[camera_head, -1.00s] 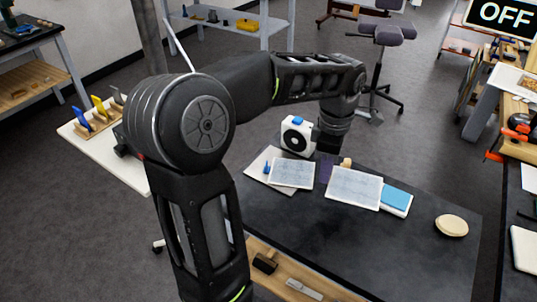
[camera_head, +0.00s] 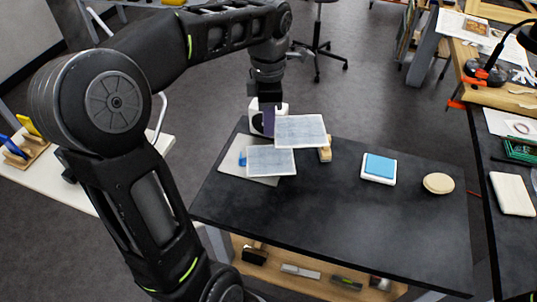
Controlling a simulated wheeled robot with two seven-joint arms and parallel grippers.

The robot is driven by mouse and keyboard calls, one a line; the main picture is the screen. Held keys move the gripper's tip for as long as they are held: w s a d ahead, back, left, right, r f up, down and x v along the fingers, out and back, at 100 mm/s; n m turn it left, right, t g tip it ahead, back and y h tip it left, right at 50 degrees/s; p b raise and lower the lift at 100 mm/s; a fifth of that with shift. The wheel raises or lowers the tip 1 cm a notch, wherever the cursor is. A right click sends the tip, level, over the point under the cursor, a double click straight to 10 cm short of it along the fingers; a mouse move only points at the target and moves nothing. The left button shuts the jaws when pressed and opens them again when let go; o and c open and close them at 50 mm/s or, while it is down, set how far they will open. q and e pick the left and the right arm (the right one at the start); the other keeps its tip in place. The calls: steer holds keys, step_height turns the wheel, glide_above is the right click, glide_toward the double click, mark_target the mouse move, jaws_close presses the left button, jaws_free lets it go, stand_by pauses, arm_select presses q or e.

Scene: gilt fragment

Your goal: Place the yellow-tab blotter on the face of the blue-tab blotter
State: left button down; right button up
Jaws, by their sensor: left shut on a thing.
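A pale grey-blue patterned sheet (camera_head: 270,161) with a small blue tab (camera_head: 243,158) at its left lies on a white board (camera_head: 232,162) at the table's back left; I take it as the blue-tab blotter. My right gripper is out of view.
A wooden block (camera_head: 325,152) sits beside the held sheet. A blue pad on a white base (camera_head: 379,168) and a round cream object (camera_head: 438,183) are on the right. The dark table's (camera_head: 320,210) front and middle are clear.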

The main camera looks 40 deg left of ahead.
arm_select(q)
step_height(320, 180, down, 6)
steer(key=shift+r, duration=0.15)
steer(key=shift+f, duration=1.9)
steer(key=shift+d+f, duration=0.1)
steer(key=c, duration=1.2)
jaws_free()
steer(key=shift+c, duration=0.2)
step_height(320, 180, up, 12)
steer(key=shift+r, duration=0.15)
